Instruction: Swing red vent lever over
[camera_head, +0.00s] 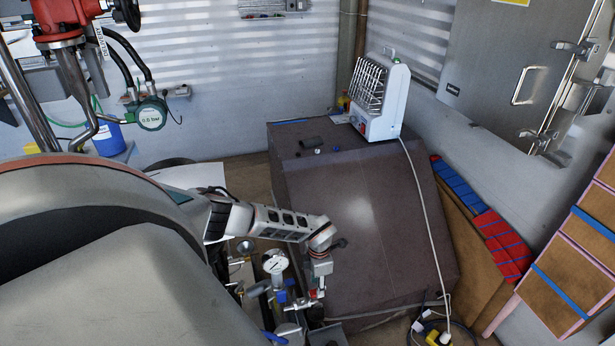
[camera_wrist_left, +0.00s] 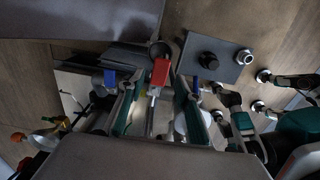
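The red vent lever (camera_wrist_left: 160,72) shows in the left wrist view, its red handle pointing up in the picture with a pale metal stem below. My left gripper (camera_wrist_left: 159,88) is open, with one green-edged finger on each side of the lever. Gaps seem to show between the red handle and both fingers; I cannot tell whether either touches. In the head view my left arm comes down over the pipework, and the wrist end (camera_head: 320,266) is beside the valves. My right gripper is not in view.
A round gauge (camera_head: 275,264) and blue-handled valves (camera_head: 290,283) crowd close to my left arm. A large brown box (camera_head: 365,220) stands just right of it, with a white heater (camera_head: 380,97) on top. A grey plate with a black knob (camera_wrist_left: 208,60) is near the lever.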

